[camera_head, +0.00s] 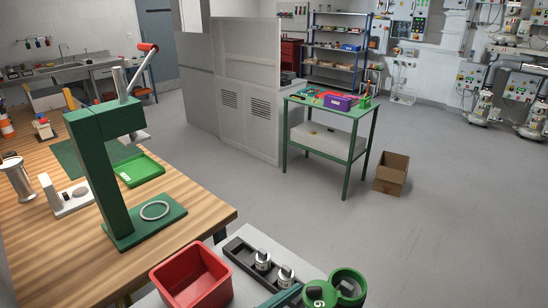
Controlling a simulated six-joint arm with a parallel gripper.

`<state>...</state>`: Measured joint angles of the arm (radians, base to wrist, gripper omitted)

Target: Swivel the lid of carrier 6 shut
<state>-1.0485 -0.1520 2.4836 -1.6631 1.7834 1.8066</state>
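Carrier 6 (348,273) is at the bottom right, a green round body partly cut off by the lower edge of the picture. Its top looks open, with a pale grey shape showing inside. A green rounded piece marked with a white "6" (318,292), which looks like its lid, sits to the left of the opening, swung aside rather than over it. Its lower part is out of the picture. My gripper is not in view, so its state does not show.
Left of the carrier, a dark tray (238,249) holds two metal-topped cylinders (262,261). A red bin (190,277) stands further left. A green press (100,170) stands on the wooden bench (200,205). A teal piece (284,297) lies close beside the carrier.

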